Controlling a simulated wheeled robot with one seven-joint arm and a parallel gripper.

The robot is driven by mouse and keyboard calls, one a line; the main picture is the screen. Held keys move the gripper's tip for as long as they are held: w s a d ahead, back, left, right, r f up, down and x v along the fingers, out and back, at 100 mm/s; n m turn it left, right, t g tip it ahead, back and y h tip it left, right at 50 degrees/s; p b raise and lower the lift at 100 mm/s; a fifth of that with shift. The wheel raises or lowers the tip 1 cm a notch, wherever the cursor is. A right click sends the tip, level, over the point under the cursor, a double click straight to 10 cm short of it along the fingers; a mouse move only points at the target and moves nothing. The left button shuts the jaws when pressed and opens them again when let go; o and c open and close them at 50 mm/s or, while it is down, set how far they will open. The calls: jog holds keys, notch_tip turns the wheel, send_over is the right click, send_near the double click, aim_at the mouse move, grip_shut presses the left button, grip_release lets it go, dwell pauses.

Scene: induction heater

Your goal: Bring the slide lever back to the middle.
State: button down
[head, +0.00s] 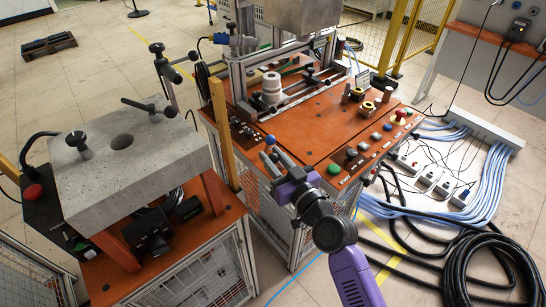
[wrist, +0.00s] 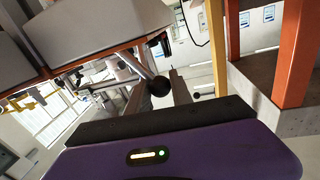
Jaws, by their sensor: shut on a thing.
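The slide lever shows in the wrist view as a dark ball knob (wrist: 159,85) on a pale rod that runs up and left from it. My gripper (wrist: 158,92) has its two fingers on either side of this knob and is shut on it. In the head view my gripper (head: 269,152) is at the front left edge of the orange-topped heater bench (head: 310,140). A small blue knob (head: 270,140) shows at its fingertips there. The lever's rod and slot are mostly hidden by my gripper in the head view.
A grey block with black handles (head: 125,155) stands on the left bench. A yellow-orange post (head: 222,130) rises between the benches, close to my gripper. Buttons (head: 365,146) line the heater bench's front edge. Black cables (head: 490,260) coil on the right floor.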

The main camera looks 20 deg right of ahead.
jog(key=shift+d, duration=0.1)
dwell(0.8)
jog(key=shift+w+d+r+m+p, duration=0.2)
jog(key=shift+d+m+p, duration=0.2)
jog(key=shift+m, duration=0.3)
jog(key=shift+w+d+r+m+p, duration=0.1)
jog(key=shift+d+r+m+p, duration=0.15)
jog(key=shift+d+m, duration=0.35)
jog(key=shift+w+d+m+g, duration=0.15)
jog(key=shift+d+m+g, duration=0.15)
jog(key=shift+m, duration=0.45)
jog(key=shift+w+d+m+g, duration=0.1)
jog(key=shift+d+m+g, duration=0.2)
jog(key=shift+m, duration=0.45)
jog(key=c, duration=1.1)
grip_release()
jog(key=shift+c, duration=0.2)
